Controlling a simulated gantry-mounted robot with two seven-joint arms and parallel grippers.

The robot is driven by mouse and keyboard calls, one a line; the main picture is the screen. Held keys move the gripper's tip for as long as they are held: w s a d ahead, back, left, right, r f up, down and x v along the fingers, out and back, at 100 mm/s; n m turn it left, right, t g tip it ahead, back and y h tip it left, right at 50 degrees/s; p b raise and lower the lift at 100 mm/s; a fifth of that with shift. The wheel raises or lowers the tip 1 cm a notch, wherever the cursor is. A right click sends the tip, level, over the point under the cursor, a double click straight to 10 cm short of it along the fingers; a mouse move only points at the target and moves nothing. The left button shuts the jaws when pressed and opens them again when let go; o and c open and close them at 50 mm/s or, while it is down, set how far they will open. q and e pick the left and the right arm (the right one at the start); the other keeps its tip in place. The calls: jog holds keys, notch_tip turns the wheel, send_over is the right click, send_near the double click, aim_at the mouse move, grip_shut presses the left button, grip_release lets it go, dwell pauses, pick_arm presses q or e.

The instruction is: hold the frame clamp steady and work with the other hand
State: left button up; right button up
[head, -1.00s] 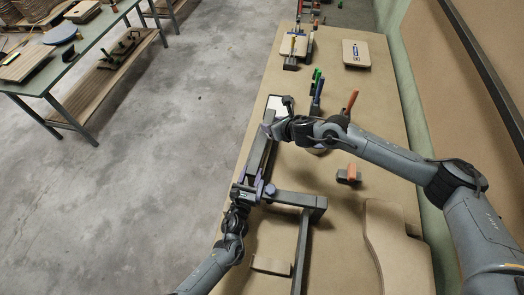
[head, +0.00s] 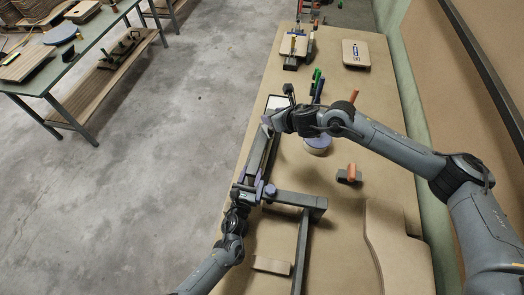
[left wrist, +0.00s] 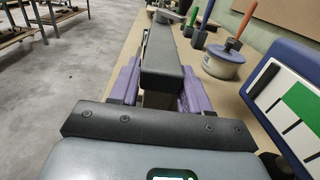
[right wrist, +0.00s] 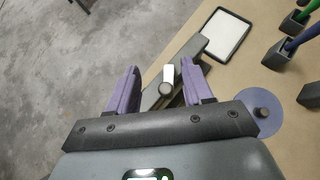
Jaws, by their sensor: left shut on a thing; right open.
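The frame clamp (head: 290,197) is a dark grey bar frame lying along the left side of the workbench. My left gripper (head: 257,190) is shut on its bar. In the left wrist view the bar (left wrist: 165,75) runs forward between the purple fingers. My right gripper (head: 267,123) is open near the clamp's far end. In the right wrist view a pale, round-ended knob or pin (right wrist: 168,74) on the clamp shows between and beyond the open fingers (right wrist: 160,85). I cannot tell whether either finger touches it.
A pale panel with a dark rim (right wrist: 226,33) lies beyond the clamp's end. Upright tools in dark holders (head: 317,88) and a round pot (head: 317,146) stand to the right. An orange-handled tool (head: 350,172) and a curved board (head: 390,245) lie nearer. The bench's left edge is close.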

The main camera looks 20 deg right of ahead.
pick_arm(q)
jog(key=shift+r, duration=0.1)
pick_arm(e)
notch_tip(320, 180, up, 6)
jog(key=shift+r, duration=0.25)
dwell(0.4)
pick_arm(q)
jog(key=o, duration=1.2)
jog(key=shift+o, duration=0.2)
jog(key=shift+p+v, duration=2.2)
jog(key=shift+v, duration=0.55)
jog(key=shift+p+v, duration=0.65)
jog(key=shift+v, duration=0.6)
pick_arm(e)
jog(key=shift+r, duration=2.85)
